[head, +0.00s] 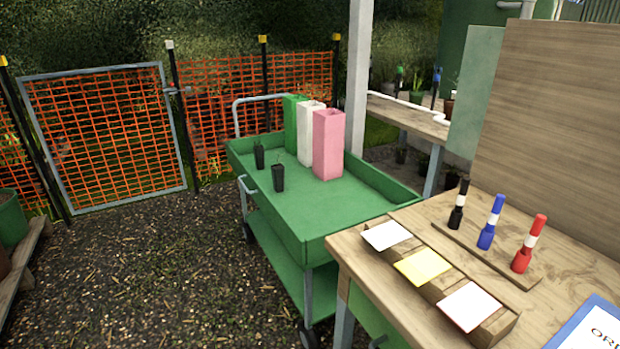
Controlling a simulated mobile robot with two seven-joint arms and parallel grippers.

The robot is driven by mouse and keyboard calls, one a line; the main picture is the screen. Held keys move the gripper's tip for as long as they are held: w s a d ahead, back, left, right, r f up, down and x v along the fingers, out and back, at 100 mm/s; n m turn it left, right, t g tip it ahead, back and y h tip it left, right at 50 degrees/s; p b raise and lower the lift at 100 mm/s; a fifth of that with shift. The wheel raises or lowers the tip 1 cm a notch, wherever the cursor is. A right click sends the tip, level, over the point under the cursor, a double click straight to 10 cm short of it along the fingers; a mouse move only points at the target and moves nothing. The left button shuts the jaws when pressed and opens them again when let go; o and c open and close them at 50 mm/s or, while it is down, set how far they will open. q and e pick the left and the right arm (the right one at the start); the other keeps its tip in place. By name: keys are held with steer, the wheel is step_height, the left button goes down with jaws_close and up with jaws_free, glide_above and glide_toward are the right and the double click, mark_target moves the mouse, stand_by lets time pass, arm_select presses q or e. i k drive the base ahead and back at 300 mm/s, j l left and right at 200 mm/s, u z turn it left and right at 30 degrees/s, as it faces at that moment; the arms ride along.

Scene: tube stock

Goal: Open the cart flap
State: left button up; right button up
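The green cart (272,226) stands in the middle of the head view, with a grey push handle (239,117) at its far end. Its deep top tray has raised walls all around, and a lower shelf (272,262) sits beneath. I cannot tell which wall is the flap; no wall is seen hanging down. In the tray stand a pink tall square tube (328,145), a white one (308,140) and a green one (291,125), with two small dark pots (278,178) holding seedlings. Neither of my grippers is in view.
An orange mesh gate (105,135) stands behind left. The gravel ground (150,270) left of the cart is clear.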

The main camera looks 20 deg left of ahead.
mark_target(293, 239)
steer(key=i+j+z, duration=0.15)
steer(key=j+z, duration=0.2)
steer(key=j, duration=0.3)
steer(key=i+j+z, duration=0.1)
steer(key=j+z, duration=0.3)
steer(key=j, duration=0.3)
steer(key=j+z, duration=0.35)
steer(key=j, duration=0.35)
steer(key=j+z, duration=0.1)
steer(key=j, duration=0.6)
steer(key=k+j, duration=0.1)
steer(key=j, duration=0.6)
steer(key=k+j+z, duration=0.15)
steer(key=j, duration=0.6)
steer(key=i, duration=0.05)
